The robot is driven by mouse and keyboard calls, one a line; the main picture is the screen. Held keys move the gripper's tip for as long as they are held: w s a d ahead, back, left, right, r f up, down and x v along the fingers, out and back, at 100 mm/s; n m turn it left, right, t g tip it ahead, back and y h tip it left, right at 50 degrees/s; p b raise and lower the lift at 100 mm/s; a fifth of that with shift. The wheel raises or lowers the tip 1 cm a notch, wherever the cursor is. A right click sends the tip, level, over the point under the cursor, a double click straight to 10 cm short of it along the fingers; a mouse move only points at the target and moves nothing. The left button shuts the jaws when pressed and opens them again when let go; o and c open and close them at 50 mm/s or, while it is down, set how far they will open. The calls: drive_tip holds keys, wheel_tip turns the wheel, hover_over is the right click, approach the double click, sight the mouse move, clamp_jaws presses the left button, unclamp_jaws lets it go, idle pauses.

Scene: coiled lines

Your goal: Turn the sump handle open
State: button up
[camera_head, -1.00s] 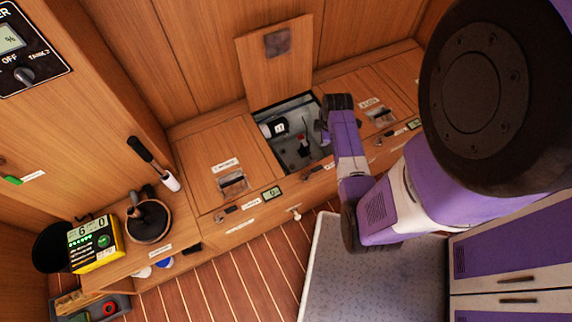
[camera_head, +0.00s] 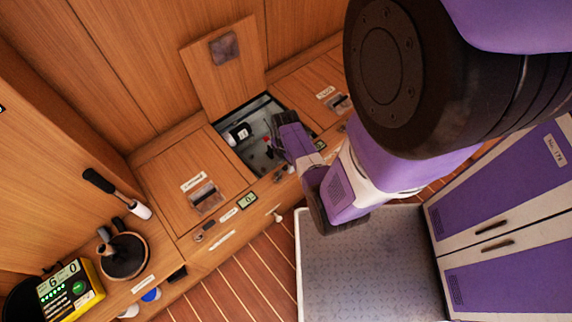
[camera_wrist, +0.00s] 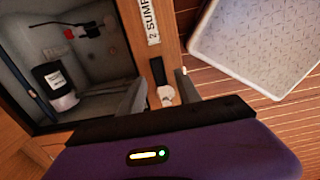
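The sump handle shows in the wrist view as a dark lever (camera_wrist: 158,72) with a pale hub (camera_wrist: 166,96), beside the "2 SUMP" label (camera_wrist: 151,20) on the wooden front edge. In the head view a small dark lever (camera_head: 280,175) shows on that edge, partly behind my arm. My gripper (camera_wrist: 160,94) is open, with one grey finger on each side of the handle's hub end. I cannot tell whether either finger touches it. In the head view the fingertips are hidden by my wrist.
The sump compartment (camera_head: 238,156) stands open, its wooden lid (camera_head: 210,78) tilted up behind. A black-and-white canister (camera_wrist: 55,87) is inside. A closed hatch (camera_head: 183,173) lies to the left. A grey-topped box (camera_head: 365,265) stands on the slatted floor in front.

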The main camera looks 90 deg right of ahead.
drive_tip(key=shift+f, duration=0.2)
drive_tip(key=shift+c, duration=0.2)
clamp_jaws()
idle(1.2)
